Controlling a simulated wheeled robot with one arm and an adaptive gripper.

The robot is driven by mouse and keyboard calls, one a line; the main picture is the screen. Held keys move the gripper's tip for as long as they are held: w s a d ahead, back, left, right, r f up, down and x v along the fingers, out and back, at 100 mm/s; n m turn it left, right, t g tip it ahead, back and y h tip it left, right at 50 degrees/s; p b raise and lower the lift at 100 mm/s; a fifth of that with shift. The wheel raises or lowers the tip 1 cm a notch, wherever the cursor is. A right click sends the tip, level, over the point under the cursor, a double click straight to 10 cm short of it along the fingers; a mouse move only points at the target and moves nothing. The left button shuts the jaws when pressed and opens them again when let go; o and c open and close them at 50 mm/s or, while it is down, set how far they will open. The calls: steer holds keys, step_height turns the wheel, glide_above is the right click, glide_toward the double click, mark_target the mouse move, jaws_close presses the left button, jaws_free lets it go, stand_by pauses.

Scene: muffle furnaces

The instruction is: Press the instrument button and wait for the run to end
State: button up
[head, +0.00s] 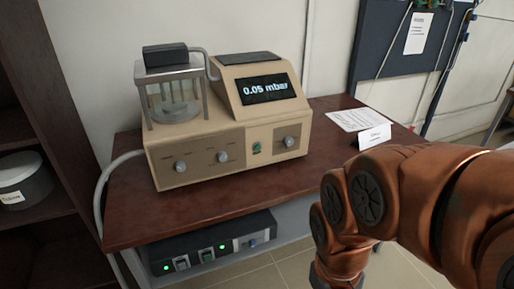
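A beige instrument (205,158) stands on a dark reddish-brown table. Its dark display (267,89) reads "0.05 mbar". A glass chamber (173,100) with a black top sits on its left side. The front panel has several grey knobs and a small green button (257,147) right of the middle. My copper-coloured arm (400,195) comes in from the right and bends down in front of the table's right side. My gripper does not show, and nothing of mine touches the instrument in this view.
A dark shelf (45,130) with a round container (22,180) stands left.

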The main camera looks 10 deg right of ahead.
jaws_close()
stand_by(1.4)
